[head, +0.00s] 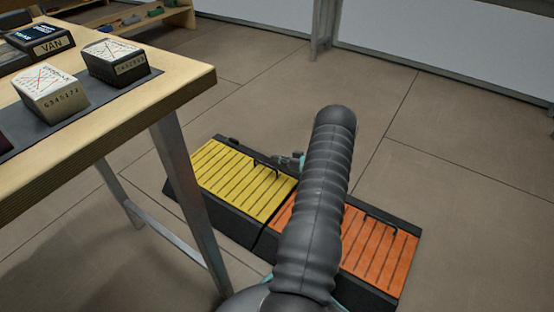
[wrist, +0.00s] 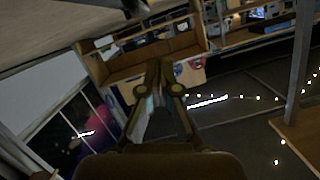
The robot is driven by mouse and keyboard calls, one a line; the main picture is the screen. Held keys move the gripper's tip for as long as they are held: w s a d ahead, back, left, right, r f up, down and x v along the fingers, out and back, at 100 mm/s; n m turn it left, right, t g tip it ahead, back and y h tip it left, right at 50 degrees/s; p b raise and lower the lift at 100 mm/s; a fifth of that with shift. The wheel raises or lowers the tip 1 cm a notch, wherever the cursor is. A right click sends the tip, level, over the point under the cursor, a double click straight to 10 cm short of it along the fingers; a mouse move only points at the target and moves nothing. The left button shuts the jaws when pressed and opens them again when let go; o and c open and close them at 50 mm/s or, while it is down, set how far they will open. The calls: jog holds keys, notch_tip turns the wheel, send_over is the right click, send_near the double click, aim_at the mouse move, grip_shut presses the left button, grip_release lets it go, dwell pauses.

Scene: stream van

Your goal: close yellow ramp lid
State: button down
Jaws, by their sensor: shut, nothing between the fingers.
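The yellow ramp lid (head: 232,180) is a slatted panel with a dark handle at its far edge. It lies flat, or nearly so, over the left half of a dark ramp box on the floor; I cannot tell if it is fully seated. My gripper (wrist: 158,66) shows in the wrist view with its fingers together and nothing between them. In the head view my arm hides most of it; a small grey and teal part shows beside the far right corner of the yellow lid. Contact with the lid cannot be made out.
An orange slatted lid (head: 376,246) lies on the right half of the box, partly behind my arm. A wooden table (head: 180,100) with several small labelled boxes stands at the left, its metal leg (head: 190,205) close to the yellow side. Floor behind and right is clear.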

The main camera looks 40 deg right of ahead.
jog(key=s+d+r+p, duration=0.1)
jog(key=s+r+p, duration=0.2)
jog(key=s+r, duration=0.3)
jog(key=v, duration=0.3)
jog(key=shift+s, duration=0.4)
jog(key=shift+s+f, duration=0.1)
jog(key=shift+f, duration=0.1)
